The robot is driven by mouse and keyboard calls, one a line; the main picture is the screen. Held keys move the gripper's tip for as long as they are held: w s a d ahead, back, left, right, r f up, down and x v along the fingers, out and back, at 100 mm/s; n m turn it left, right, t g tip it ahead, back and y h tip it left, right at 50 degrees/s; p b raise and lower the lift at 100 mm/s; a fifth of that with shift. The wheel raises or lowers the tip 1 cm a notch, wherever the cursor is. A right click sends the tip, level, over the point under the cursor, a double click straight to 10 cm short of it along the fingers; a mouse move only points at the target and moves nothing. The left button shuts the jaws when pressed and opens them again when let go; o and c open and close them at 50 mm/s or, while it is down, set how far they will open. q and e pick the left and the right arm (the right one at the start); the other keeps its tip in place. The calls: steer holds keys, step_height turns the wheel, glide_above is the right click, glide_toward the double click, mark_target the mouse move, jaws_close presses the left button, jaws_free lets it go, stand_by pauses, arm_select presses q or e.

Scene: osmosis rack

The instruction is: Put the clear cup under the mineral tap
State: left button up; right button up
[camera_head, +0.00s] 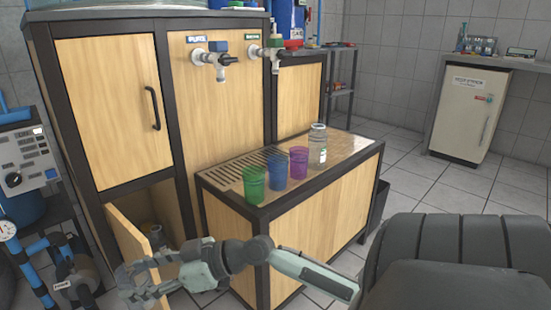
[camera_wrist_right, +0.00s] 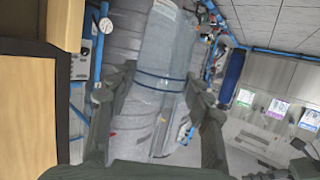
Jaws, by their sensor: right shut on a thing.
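My right gripper (camera_head: 128,284) is at the lower left in the head view, low in front of the open lower cabinet door. In the right wrist view its fingers (camera_wrist_right: 160,100) are shut on a large see-through vessel, the clear cup (camera_wrist_right: 158,75), which fills the space between them. The cup is hard to make out in the head view. Two taps stick out of the wooden cabinet: one under a blue label reading PURE (camera_head: 222,60), and one under a green label (camera_head: 273,52), too small to read surely. My left gripper is out of view.
A low wooden counter (camera_head: 300,215) with a slotted drain stands under the taps. On it are a green cup (camera_head: 254,185), a blue cup (camera_head: 277,170), a purple cup (camera_head: 298,162) and a clear jar (camera_head: 318,146). The open cabinet door (camera_head: 128,240) stands near my right gripper.

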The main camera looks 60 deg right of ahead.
steer(key=s+a+r+n+g+y, duration=0.1)
steer(key=a+r+n+g+y, duration=0.2)
steer(key=r, duration=0.8)
steer(key=shift+s+a+r+n, duration=0.2)
steer(key=shift+a+n, duration=0.2)
steer(key=shift+a, duration=0.15)
steer(key=shift+f, duration=0.1)
